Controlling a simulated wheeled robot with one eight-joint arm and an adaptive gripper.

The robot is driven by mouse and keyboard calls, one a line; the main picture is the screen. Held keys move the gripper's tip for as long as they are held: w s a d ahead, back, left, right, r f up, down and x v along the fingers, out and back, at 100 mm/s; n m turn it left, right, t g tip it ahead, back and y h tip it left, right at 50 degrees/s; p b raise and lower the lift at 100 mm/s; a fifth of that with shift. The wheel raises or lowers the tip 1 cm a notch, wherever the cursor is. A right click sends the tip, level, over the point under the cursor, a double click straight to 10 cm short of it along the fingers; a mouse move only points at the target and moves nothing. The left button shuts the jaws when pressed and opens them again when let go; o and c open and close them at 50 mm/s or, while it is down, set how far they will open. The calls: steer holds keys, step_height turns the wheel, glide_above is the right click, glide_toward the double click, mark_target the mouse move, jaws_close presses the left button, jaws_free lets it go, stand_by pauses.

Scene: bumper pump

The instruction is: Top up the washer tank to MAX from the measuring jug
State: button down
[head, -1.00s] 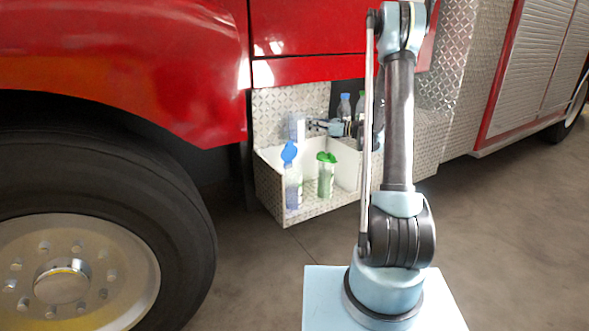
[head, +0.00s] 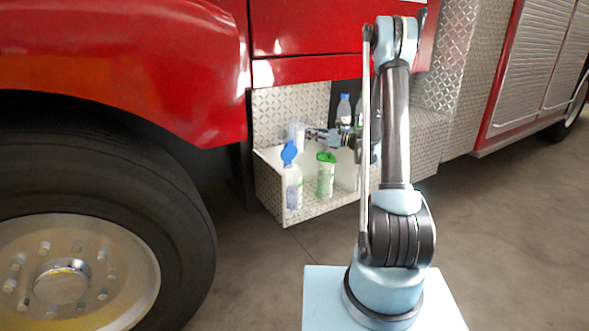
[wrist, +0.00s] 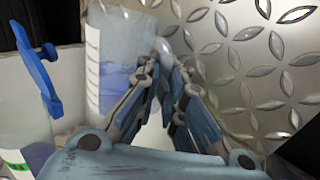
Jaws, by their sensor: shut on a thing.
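My gripper (head: 312,133) is shut on the measuring jug (head: 297,132), a clear vessel held above the back of the open bumper compartment. In the wrist view the fingers (wrist: 165,65) meet at the jug's right side, and the jug (wrist: 108,60) has bluish liquid in it and looks about upright. A clear tank with a raised blue cap (head: 289,153) stands front left, below the jug. In the wrist view this tank (wrist: 22,120) is left of the jug and apart from it, with bluish liquid low inside. I cannot read a MAX mark.
A second tank with a green cap (head: 326,176) stands to the right of the blue-capped one. Bottles (head: 344,108) stand at the back right on a ledge. The compartment's tread-plate front wall (head: 270,190) and the large tyre (head: 185,215) bound the space.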

steer(key=s+r+n+g+y+p, duration=0.1)
steer(key=s+r+n, duration=0.5)
steer(key=n, duration=0.7)
steer(key=shift+a+r+g+y, duration=0.3)
steer(key=shift+r+g+y, duration=0.3)
steer(key=shift+r+y, duration=0.75)
steer(key=shift+s+r+n, duration=0.1)
steer(key=shift+s+n, duration=0.05)
steer(key=shift+n, duration=0.25)
steer(key=shift+s+f+n+g+p, duration=0.25)
steer(key=shift+n+p, duration=0.25)
steer(key=shift+n, duration=0.5)
steer(key=shift+s, duration=0.15)
steer(key=shift+s+r+n+g+y, duration=0.15)
steer(key=shift+s+n+g+y, duration=0.1)
steer(key=shift+n, duration=0.15)
steer(key=shift+w+r, duration=0.1)
steer(key=shift+w, duration=0.1)
